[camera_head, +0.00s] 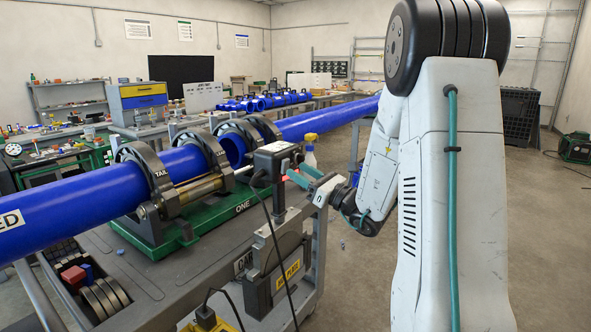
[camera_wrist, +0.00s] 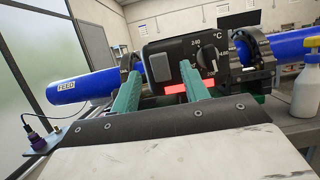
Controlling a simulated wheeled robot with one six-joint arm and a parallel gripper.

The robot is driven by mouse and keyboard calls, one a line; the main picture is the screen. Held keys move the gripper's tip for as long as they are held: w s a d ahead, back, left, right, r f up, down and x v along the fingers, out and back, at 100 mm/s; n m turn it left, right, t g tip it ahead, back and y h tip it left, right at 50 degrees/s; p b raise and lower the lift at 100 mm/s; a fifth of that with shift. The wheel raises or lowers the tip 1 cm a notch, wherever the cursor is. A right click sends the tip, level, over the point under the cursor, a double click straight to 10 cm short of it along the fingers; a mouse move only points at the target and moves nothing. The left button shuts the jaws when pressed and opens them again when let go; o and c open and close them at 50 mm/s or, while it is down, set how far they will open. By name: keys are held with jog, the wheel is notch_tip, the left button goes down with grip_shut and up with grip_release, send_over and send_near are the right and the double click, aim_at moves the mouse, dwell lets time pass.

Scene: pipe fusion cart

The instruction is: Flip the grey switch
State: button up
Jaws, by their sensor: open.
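A dark control box (camera_head: 274,158) stands on a post at the cart's right end. It also shows in the wrist view (camera_wrist: 178,43), with a grey rocker switch (camera_wrist: 159,67) on the left of its face and a round dial (camera_wrist: 208,58) on the right. A red lit strip lies below the switch, partly covered by the right finger. My gripper (camera_head: 291,172) is at the right side of the box in the head view. Its two teal fingers are apart and empty in the wrist view (camera_wrist: 159,74), with the switch between their tips. I cannot tell whether they touch the box.
Blue pipes (camera_head: 92,189) lie in the dark clamps (camera_head: 168,175) on the cart (camera_head: 150,290). A spray bottle (camera_head: 310,150) stands close behind the gripper. A black cable hangs from the box. The floor to the right is open.

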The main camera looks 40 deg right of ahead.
jog(key=v, duration=0.5)
dwell(0.4)
jog(key=s+a+f+n+g+y, duration=0.2)
jog(key=s+a+f+n+g, duration=0.1)
jog(key=s+a+n+g, duration=0.55)
jog(key=s+a+f+n+g+y, duration=0.25)
jog(key=s+a+n+g, duration=0.25)
jog(key=a+n+g, duration=0.55)
jog(key=s+a+r+n+h, duration=0.1)
jog(key=s+r+n+h, duration=0.1)
jog(key=s+n+h, duration=0.4)
jog(key=s+a+r+n+h, duration=0.1)
jog(key=s+r+n+h, duration=0.1)
jog(key=s+n+h, duration=0.4)
jog(key=shift+s+a+r+n, duration=0.2)
jog(key=shift+s+r+n, duration=0.25)
jog(key=shift+s, duration=0.45)
